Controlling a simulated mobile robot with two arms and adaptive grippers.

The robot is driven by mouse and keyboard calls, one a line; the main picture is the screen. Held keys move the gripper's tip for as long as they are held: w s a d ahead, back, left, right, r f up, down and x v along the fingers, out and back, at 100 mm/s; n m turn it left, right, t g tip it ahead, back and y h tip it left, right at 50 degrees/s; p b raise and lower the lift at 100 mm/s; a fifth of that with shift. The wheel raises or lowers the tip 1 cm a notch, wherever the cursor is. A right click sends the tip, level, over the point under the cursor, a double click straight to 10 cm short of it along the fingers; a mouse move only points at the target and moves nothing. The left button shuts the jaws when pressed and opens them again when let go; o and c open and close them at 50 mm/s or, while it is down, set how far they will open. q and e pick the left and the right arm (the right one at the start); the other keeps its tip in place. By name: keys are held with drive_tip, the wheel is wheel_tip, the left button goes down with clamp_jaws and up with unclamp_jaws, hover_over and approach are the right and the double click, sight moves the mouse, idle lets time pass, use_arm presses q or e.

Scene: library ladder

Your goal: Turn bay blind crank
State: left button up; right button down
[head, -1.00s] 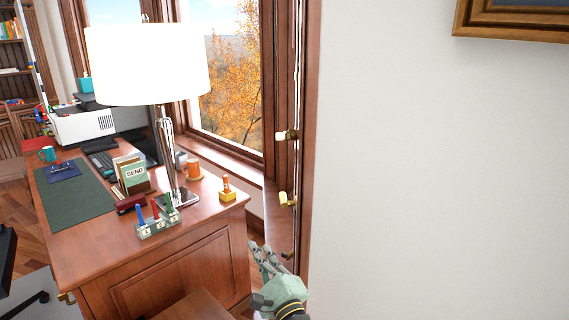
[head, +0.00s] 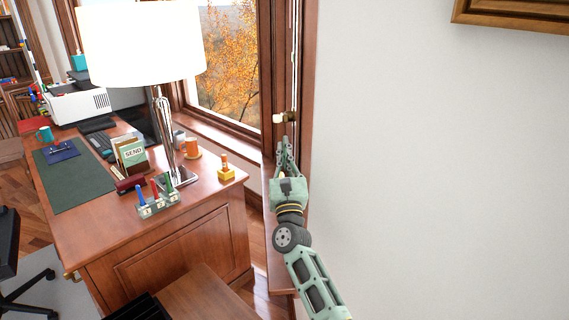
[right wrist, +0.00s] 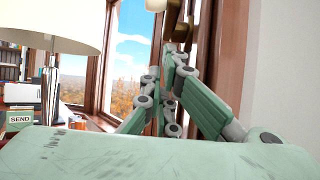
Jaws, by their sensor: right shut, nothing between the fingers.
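A small crank (head: 280,118) with a cream knob and a brass arm sits on the wooden window frame at the right edge of the bay. Its cream knob (right wrist: 155,5) and a brass part (right wrist: 182,32) show at the top of the right wrist view. My right gripper (head: 286,145) is shut and empty, pointing up just below this crank in the head view. I cannot tell whether the fingertips touch it. Lower fittings on the frame are hidden behind my gripper and arm. My left gripper is not in view.
A wooden desk (head: 185,255) stands to the left, with a lamp (head: 142,45), a pen holder (head: 158,204) and an orange mug (head: 192,147). A bare white wall (head: 440,180) is close on the right. A picture frame (head: 510,18) hangs above.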

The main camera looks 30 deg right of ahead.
sight(284, 117)
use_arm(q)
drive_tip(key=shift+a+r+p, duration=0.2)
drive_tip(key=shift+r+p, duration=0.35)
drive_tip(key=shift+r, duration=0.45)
use_arm(e)
drive_tip(key=r, duration=0.3)
drive_tip(key=shift+w, duration=0.25)
use_arm(q)
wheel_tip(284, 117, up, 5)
drive_tip(key=p, duration=0.4)
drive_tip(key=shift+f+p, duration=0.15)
drive_tip(key=shift+p, duration=0.2)
use_arm(e)
drive_tip(key=shift+s+a+r+g+y, duration=0.1)
drive_tip(key=shift+s+r+g+y, duration=0.2)
drive_tip(key=shift+r+g, duration=0.25)
use_arm(q)
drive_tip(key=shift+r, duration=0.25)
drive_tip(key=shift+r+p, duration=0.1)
drive_tip(key=shift+p, duration=0.2)
use_arm(e)
drive_tip(key=shift+s+r, duration=0.1)
drive_tip(key=shift+r, duration=0.05)
